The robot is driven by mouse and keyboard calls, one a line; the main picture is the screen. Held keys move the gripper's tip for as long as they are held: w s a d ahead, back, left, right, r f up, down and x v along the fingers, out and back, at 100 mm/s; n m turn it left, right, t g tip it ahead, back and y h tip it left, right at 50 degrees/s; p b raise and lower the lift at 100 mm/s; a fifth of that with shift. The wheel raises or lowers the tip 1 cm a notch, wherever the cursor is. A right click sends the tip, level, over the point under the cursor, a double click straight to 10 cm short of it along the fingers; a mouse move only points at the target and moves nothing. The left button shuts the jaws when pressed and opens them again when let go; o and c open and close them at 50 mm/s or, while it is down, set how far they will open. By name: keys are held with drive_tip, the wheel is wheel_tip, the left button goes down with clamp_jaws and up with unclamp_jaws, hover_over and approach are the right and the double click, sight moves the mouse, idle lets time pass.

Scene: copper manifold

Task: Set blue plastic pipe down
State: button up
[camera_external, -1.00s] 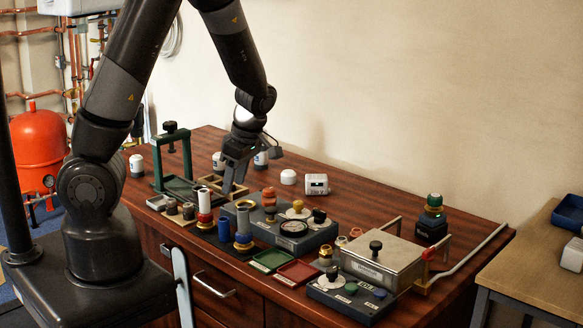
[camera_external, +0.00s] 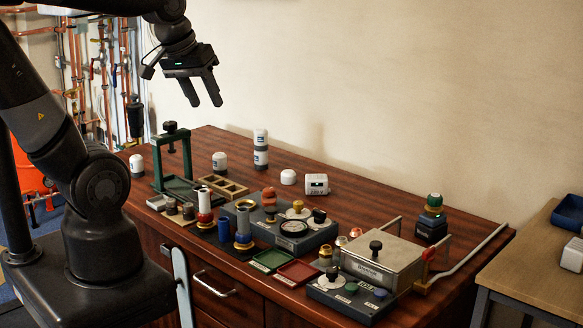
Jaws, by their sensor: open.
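A blue plastic pipe (camera_external: 223,229) stands upright on the dark tray at the front left of the bench. A second blue cylinder (camera_external: 243,221) with brass-coloured ends stands just to its right; I cannot tell which of the two the task means. My gripper (camera_external: 203,103) is open and empty, fingers pointing down, high above the back left of the bench. It is well clear of both blue pieces.
A green press frame (camera_external: 186,157) stands at the left, beside a wooden compartment tray (camera_external: 233,189). A red-and-white cylinder (camera_external: 204,203) stands near the pipes. Green (camera_external: 270,261) and red (camera_external: 298,272) trays lie at the front.

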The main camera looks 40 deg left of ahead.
drive_tip(key=s+r+m, duration=0.1)
drive_tip(key=s+r+m+t, duration=0.1)
drive_tip(key=shift+s+d+m, duration=0.2)
drive_tip(key=shift+s+m, duration=0.1)
drive_tip(key=shift+m, duration=0.1)
idle(1.1)
